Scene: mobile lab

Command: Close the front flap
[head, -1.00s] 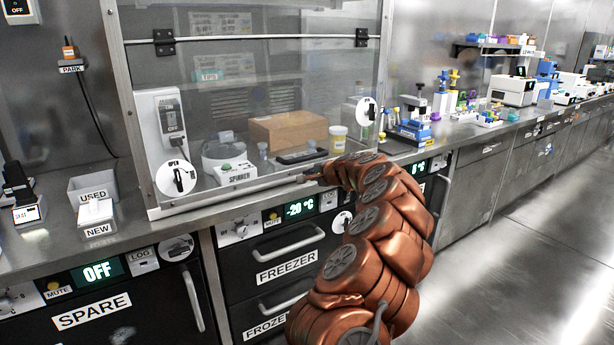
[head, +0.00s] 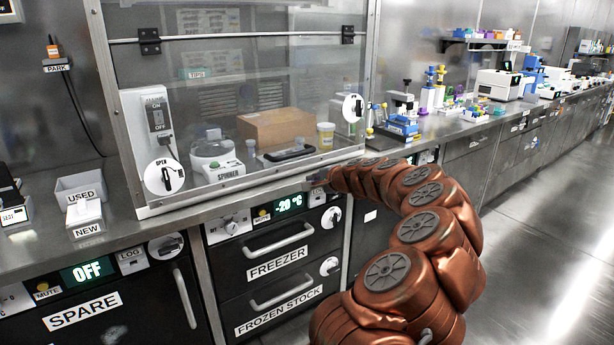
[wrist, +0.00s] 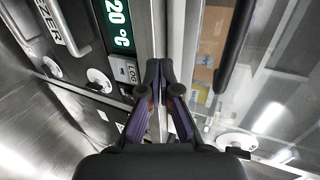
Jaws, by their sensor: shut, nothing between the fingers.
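The front flap (head: 250,85) is a clear panel hinged at the top of the bench enclosure, hanging down over its front. Its lower edge is close to the sill (head: 165,209); I cannot tell if it is fully seated. A black handle (head: 290,154) is on the flap and also shows in the wrist view (wrist: 238,45). Round latches sit at its left (head: 165,176), labelled OPEN, and right (head: 353,108). My gripper (head: 318,179) is shut and empty at the flap's lower edge; the wrist view shows its fingertips (wrist: 155,66) together beside the metal edge strip.
Behind the panel are a cardboard box (head: 275,128), a spinner (head: 215,157) and a yellow-labelled jar (head: 325,135). Freezer drawers (head: 275,250) with protruding handles lie below the sill. USED and NEW boxes (head: 82,200) stand left. The floor at right is clear.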

